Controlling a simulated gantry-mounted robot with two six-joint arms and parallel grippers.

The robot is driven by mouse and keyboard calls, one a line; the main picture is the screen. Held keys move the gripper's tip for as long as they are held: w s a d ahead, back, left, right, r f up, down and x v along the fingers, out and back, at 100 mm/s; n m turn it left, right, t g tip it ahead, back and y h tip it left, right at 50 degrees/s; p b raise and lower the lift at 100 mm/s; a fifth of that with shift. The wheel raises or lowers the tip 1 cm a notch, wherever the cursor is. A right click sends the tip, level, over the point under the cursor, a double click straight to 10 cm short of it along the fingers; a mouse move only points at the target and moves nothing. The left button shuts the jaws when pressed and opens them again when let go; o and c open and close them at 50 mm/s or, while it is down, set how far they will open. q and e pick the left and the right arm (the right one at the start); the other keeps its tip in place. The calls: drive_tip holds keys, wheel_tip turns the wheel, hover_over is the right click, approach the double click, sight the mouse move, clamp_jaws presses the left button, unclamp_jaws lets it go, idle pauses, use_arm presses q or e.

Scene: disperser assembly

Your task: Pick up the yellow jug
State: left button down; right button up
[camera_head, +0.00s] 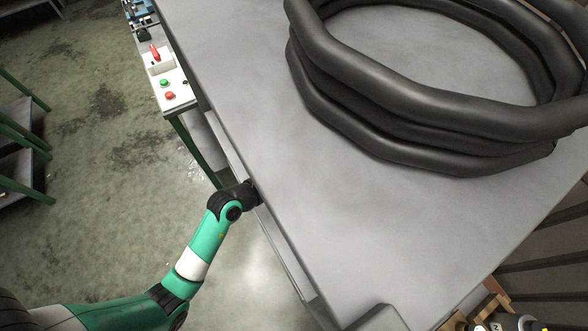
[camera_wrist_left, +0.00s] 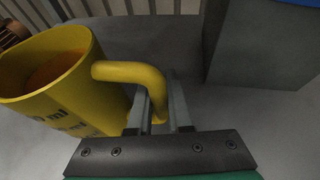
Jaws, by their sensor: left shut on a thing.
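The yellow jug (camera_wrist_left: 70,80) is in the left of the left wrist view, with dark "ml" markings on its side and a brownish-orange inside. Its curved handle (camera_wrist_left: 135,73) reaches right toward my left gripper. My left gripper (camera_wrist_left: 160,112) is shut on the handle's lower part, with one finger on each side. The jug's base is partly hidden. In the head view my left arm ends at the table's left edge, its gripper hidden from sight, and I cannot make out the jug there. My right gripper is in neither view.
A grey table (camera_head: 240,50) carries a large black coiled hose (camera_head: 420,100). A white control box (camera_head: 165,85) with red and green buttons stands left of it. In the left wrist view a dark grey block (camera_wrist_left: 262,45) stands right of the gripper.

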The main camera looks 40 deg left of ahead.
use_arm(q)
wheel_tip(320, 180, up, 8)
drive_tip(key=p, duration=0.3)
idle(0.3)
drive_tip(key=shift+r, duration=0.2)
wheel_tip(320, 180, up, 6)
drive_tip(key=p, duration=0.8)
drive_tip(key=shift+f, duration=0.1)
